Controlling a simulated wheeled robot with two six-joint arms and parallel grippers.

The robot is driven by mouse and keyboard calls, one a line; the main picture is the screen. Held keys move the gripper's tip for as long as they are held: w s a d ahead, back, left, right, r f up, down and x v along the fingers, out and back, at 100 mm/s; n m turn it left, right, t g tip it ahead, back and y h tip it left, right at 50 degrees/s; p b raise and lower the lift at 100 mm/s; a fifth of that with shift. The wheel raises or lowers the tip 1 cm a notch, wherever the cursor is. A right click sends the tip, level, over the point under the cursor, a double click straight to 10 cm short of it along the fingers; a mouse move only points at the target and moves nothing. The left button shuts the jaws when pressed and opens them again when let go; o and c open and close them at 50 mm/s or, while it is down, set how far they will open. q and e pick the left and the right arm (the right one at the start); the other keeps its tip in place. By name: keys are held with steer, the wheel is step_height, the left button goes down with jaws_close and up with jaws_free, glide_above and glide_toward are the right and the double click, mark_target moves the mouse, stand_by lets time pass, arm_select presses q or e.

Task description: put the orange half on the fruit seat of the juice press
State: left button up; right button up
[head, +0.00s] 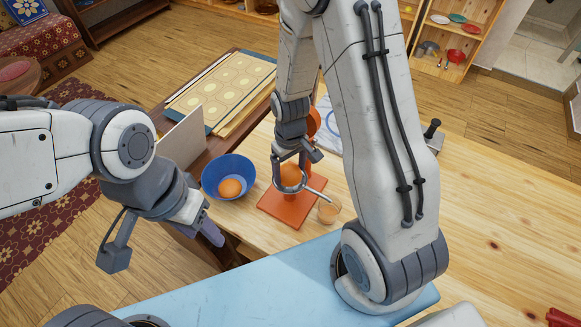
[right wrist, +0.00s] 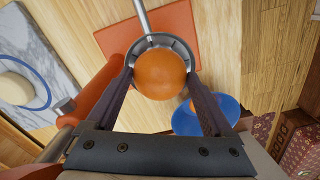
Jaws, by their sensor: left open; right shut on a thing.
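An orange half (head: 291,174) is between the fingers of my right gripper (head: 298,158), which is shut on it over the juice press. In the right wrist view the orange half (right wrist: 160,75) shows its rounded peel between the two fingers (right wrist: 160,88). The press has an orange-red base (head: 283,208) and a metal ring-shaped fruit seat (head: 289,188). The seat's rim (right wrist: 160,40) curves around the far side of the orange half; I cannot tell whether they touch. My left gripper (head: 207,226) is open and apart, left of the press, beyond the table edge.
A blue bowl (head: 211,181) holding another orange piece (head: 229,188) stands left of the press. A white and blue board (head: 328,135) lies behind.

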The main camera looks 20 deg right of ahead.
mark_target(290, 169)
steer(key=shift+f, duration=0.1)
steer(key=o, duration=1.1)
steer(key=shift+o, duration=0.2)
steer(key=shift+r, duration=0.45)
step_height(290, 169, up, 11)
steer(key=b, duration=0.2)
steer(key=s+a+r+n, duration=0.2)
steer(key=s+a, duration=0.4)
steer(key=s, duration=0.3)
steer(key=s+a+r+n+y, duration=0.1)
steer(key=s+a+r+n, duration=0.1)
steer(key=s+a, duration=0.4)
steer(key=s, duration=0.3)
steer(key=shift+a+r, duration=0.15)
steer(key=shift+r, duration=0.1)
steer(key=shift+f+b, duration=0.1)
steer(key=shift+b, duration=0.2)
